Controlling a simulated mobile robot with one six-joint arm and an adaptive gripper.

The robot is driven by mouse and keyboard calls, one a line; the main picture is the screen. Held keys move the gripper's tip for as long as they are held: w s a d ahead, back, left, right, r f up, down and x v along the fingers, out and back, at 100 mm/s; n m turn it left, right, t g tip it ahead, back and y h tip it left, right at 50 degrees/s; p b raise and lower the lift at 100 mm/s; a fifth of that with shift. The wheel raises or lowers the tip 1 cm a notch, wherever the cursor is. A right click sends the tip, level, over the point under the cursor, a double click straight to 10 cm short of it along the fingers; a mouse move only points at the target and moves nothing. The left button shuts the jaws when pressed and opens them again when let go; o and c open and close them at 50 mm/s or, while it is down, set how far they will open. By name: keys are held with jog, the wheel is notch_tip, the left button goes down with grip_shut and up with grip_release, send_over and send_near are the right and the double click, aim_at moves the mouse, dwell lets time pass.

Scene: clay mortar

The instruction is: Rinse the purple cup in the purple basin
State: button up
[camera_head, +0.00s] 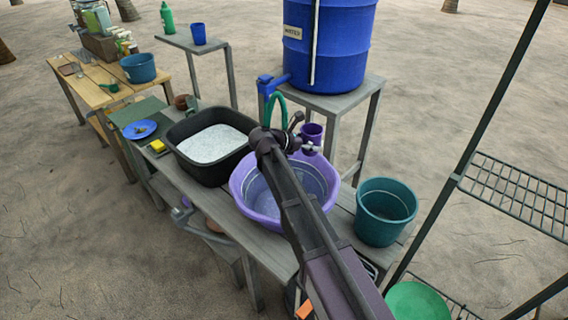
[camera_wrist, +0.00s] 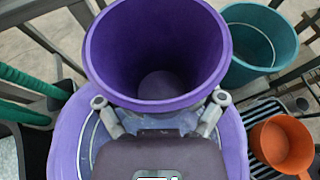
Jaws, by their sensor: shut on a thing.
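The purple cup (camera_head: 312,132) is held above the far right rim of the purple basin (camera_head: 238,187). In the wrist view the cup (camera_wrist: 155,52) shows its open mouth, and its inside looks empty. My gripper (camera_head: 308,147) is shut on the cup, with one finger on each side of it in the wrist view. The basin holds clear water and stands on the grey bench; my arm crosses over it and hides part of it. In the wrist view the basin's rim (camera_wrist: 66,140) shows below and behind the cup.
A black tub (camera_head: 180,165) of white suds stands left of the basin. A teal bucket (camera_head: 384,215) stands to its right. A blue water barrel (camera_head: 345,40) with a blue tap (camera_head: 268,84) and green hose (camera_head: 281,101) stands behind. A wire rack (camera_head: 515,190) is at right.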

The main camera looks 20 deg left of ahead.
jog(key=shift+w+f+g+y, duration=0.1)
jog(key=shift+f+g+y, duration=0.2)
jog(key=shift+f+g, duration=0.25)
notch_tip(320, 180, down, 8)
jog(key=s+a+m+g+y+p, duration=0.1)
jog(key=a+m+g+y, duration=0.2)
jog(key=g+y, duration=0.3)
jog(key=shift+s+a+r+m+g+y+p, duration=0.15)
jog(key=shift+s+a+m+g+y, duration=0.25)
jog(key=shift+a+g+y, duration=0.4)
jog(key=shift+s+a+m+g+y+p, duration=0.2)
jog(key=shift+s+a+m+g+y, duration=0.3)
jog(key=shift+a+y, duration=0.5)
jog(key=shift+s+a+r+m+g+y+p, duration=0.1)
jog(key=shift+s+a+m+g+y+p, duration=0.15)
jog(key=shift+a+g+y, duration=0.6)
jog(key=shift+f, duration=0.15)
notch_tip(320, 180, down, 17)
jog(key=b, duration=1.7)
jog(key=shift+f+b, duration=0.6)
jog(key=shift+b, duration=0.2)
jog(key=shift+r, duration=0.2)
jog(key=shift+s, duration=0.1)
